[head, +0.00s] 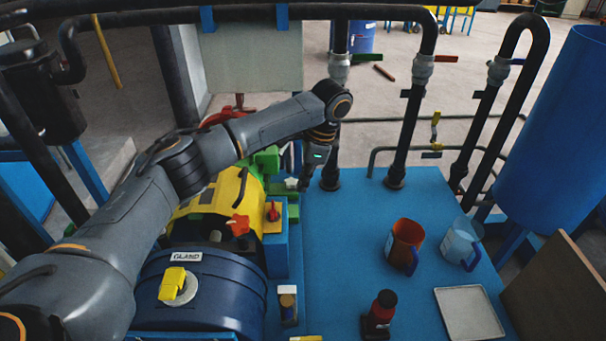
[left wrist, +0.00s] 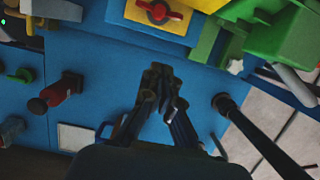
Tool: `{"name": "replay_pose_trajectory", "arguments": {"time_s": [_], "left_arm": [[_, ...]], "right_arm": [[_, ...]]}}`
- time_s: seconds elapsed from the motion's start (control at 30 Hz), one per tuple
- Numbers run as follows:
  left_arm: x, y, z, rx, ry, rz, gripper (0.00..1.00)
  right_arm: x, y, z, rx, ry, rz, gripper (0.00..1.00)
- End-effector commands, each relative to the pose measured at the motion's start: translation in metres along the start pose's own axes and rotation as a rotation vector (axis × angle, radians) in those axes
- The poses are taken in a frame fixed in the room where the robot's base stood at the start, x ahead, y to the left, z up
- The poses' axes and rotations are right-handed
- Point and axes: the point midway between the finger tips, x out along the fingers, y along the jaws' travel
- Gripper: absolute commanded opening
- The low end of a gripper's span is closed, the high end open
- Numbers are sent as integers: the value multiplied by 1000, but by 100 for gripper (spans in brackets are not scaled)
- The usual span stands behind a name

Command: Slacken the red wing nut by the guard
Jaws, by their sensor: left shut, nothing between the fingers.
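A red wing-shaped knob (head: 273,212) sits on a small yellow plate on a blue block, right of the yellow guard (head: 212,197). It also shows at the top edge of the left wrist view (left wrist: 158,11). A second, orange-red lobed knob (head: 238,224) stands just left of it, in front of the guard. My left gripper (head: 308,178) hangs below its wrist, beyond and right of the red knob, over the blue deck. In the left wrist view its fingers (left wrist: 163,78) are together and empty, apart from the knob. My right gripper is not in view.
Green blocks (head: 268,160) flank the guard. A black pipe (left wrist: 238,115) rises close by the left gripper. The middle deck is clear.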

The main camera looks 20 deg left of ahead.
Motion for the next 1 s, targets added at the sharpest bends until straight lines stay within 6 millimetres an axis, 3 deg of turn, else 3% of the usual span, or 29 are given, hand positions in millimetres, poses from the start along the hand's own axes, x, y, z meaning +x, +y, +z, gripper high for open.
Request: {"name": "replay_pose_trajectory", "arguments": {"time_s": [0.1,0.27,0.4,0.53,1.0], "left_arm": [[28,0,1,-1,-4,3,0],[60,1,1,-1,-3,2,0],[61,0,25,-2,-1,-1,0],[64,0,36,-1,-1,-1,0],[66,0,39,-1,0,0,0]], "right_arm": [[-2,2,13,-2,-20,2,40],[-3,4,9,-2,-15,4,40],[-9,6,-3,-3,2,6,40],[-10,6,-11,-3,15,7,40],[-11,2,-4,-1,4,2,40]]}}
